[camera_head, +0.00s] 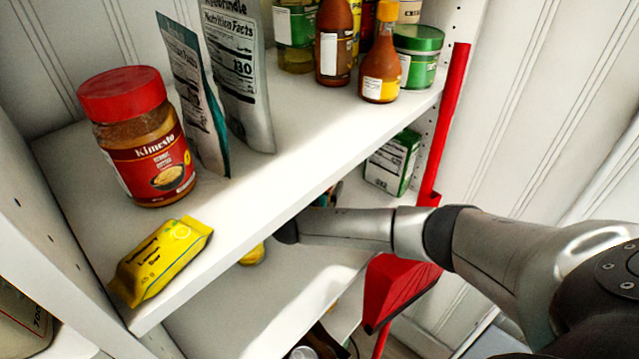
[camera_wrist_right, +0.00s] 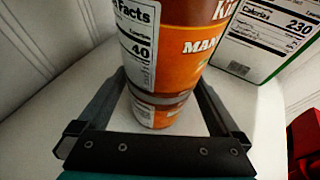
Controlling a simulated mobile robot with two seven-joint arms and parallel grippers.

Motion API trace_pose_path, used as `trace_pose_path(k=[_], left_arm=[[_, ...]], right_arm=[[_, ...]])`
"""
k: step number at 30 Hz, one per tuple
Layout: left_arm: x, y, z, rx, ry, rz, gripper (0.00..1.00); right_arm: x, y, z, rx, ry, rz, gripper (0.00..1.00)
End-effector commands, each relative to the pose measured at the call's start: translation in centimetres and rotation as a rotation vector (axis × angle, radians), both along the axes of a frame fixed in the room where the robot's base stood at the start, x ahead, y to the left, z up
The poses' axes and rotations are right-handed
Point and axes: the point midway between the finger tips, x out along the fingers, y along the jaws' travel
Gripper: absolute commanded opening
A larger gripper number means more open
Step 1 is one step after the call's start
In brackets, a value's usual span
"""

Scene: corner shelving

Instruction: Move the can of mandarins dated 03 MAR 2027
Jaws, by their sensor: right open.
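In the right wrist view, an orange and brown can marked "MAN" (camera_wrist_right: 185,45) stands upright on top of a lower can with a similar label (camera_wrist_right: 158,113). A metal rim shows between them. My right gripper (camera_wrist_right: 160,88) is open, with one finger on each side of the stack near that rim. I cannot tell whether the fingers touch the cans. No date can be read. In the head view my right arm reaches under the upper shelf, which hides the gripper and the cans. My left gripper is not in view.
A green and white box (camera_wrist_right: 265,38) stands close behind the cans at right; it also shows in the head view (camera_head: 393,162). The upper shelf (camera_head: 290,170) holds a peanut butter jar (camera_head: 140,140), a yellow bar (camera_head: 160,262), pouches and bottles. A red dustpan (camera_head: 395,290) is beside the shelving.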

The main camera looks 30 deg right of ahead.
Motion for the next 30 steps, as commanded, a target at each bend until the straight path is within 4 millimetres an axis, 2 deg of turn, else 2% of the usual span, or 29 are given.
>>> trace_pose_path(k=[8, 22, 30], left_arm=[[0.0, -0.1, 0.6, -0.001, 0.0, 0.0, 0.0], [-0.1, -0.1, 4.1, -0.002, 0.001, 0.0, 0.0], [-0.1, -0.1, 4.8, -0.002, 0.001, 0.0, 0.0]], right_arm=[[-0.7, 0.8, 0.6, 0.001, 0.0, 0.002, 1.0], [-7.4, 7.7, 4.6, 0.004, 0.0, 0.003, 1.0], [-9.6, 9.8, 5.8, 0.0, 0.001, 0.001, 1.0]])
